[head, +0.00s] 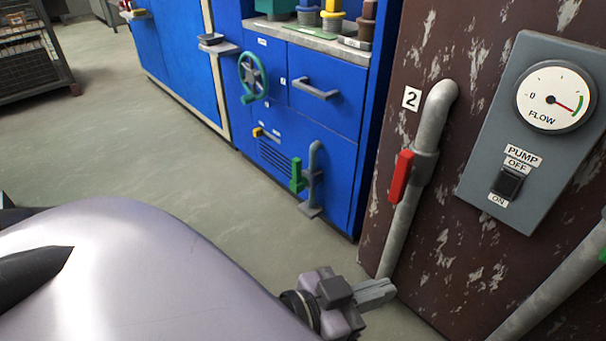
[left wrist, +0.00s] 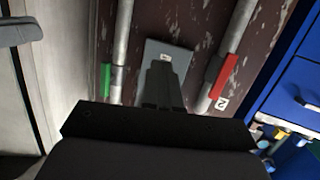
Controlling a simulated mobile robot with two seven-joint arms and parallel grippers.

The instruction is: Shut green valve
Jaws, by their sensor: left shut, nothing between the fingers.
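A green valve handle (head: 603,252) just shows at the right edge of the head view, on a grey pipe (head: 550,290) on the worn brown panel. In the left wrist view this green handle (left wrist: 106,80) lies along its pipe, left of the fingers. A red valve handle (head: 401,176) sits along the pipe labelled 2; it also shows in the left wrist view (left wrist: 224,76). My left gripper (head: 388,290) is shut and empty, low in front of the brown panel and apart from both handles. Its fingers (left wrist: 162,85) also show in the left wrist view. My right gripper is not in view.
A grey pump box (head: 535,130) with flow gauge and switch is between the pipes. The blue cabinet (head: 322,120) has a green handwheel (head: 254,77) and a small pipe with another green handle (head: 297,175). The floor (head: 130,140) is clear at left.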

